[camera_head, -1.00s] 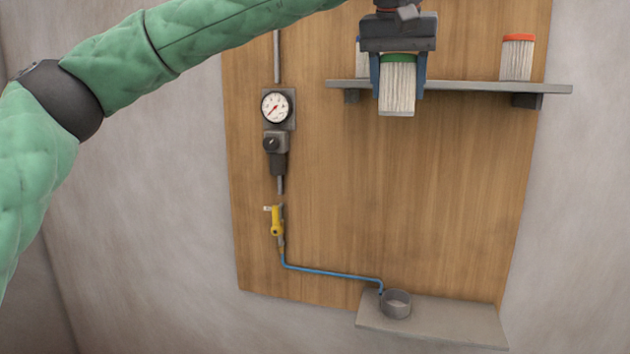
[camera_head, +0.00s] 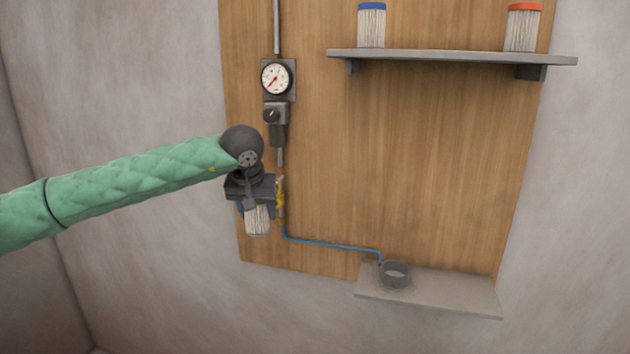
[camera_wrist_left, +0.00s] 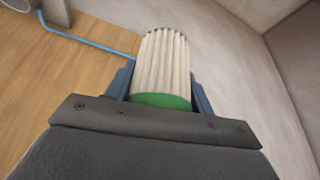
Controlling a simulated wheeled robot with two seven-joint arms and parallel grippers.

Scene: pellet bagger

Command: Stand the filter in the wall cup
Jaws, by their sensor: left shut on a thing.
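A white pleated filter with a green end cap (camera_wrist_left: 163,68) is held between the blue fingers of my left gripper (camera_wrist_left: 160,92). In the head view the filter (camera_head: 257,220) hangs upright below the left gripper (camera_head: 256,206), pleats down. Its green cap is hidden there by the gripper. The gripper is in front of the board's left edge, beside the yellow valve. The grey wall cup (camera_head: 395,273) is on the low ledge (camera_head: 440,296) at lower right, well apart from the filter. The cup looks empty. My right gripper is not in view.
A shelf (camera_head: 450,57) holds a blue-capped filter (camera_head: 371,26) and a red-capped filter (camera_head: 523,28). A gauge (camera_head: 276,78), a pipe and the yellow valve (camera_head: 281,193) run down the board. A blue tube (camera_head: 330,245) leads to the cup. The middle of the board is clear.

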